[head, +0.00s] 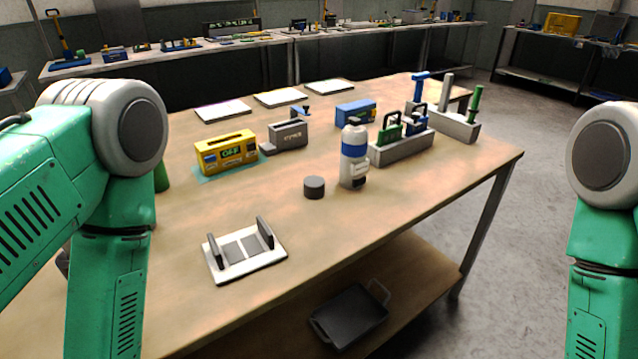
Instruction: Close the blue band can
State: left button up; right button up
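The blue band can (354,170) stands upright on the wooden table (200,305), right of the middle. It is white with a blue band near the top, and a narrow grey part shows at its top. A short dark round piece like a cap (314,187) sits on the table just left of the can, apart from it. Whether the can's opening is covered is too small to tell. My green arms come in at the left and right edges. Neither gripper shows; both lie outside the picture or behind my arms.
A white plate with two grey uprights (217,273) lies at the front. A yellow box (228,152), a grey device (288,135) and a blue box (355,111) stand behind. Grey tool holders (402,150) stand close right of the can. A black tray (350,315) lies on the lower shelf.

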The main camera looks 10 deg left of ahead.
aim_at(354, 162)
jog(key=i+l, duration=0.15)
jog(key=l, duration=0.25)
jog(key=i+l+u, duration=0.15)
jog(key=l, duration=0.7)
jog(key=i+l+u, duration=0.1)
jog(key=l, duration=0.3)
jog(key=i+l+u, duration=0.1)
jog(key=l, duration=0.35)
jog(key=i, duration=0.05)
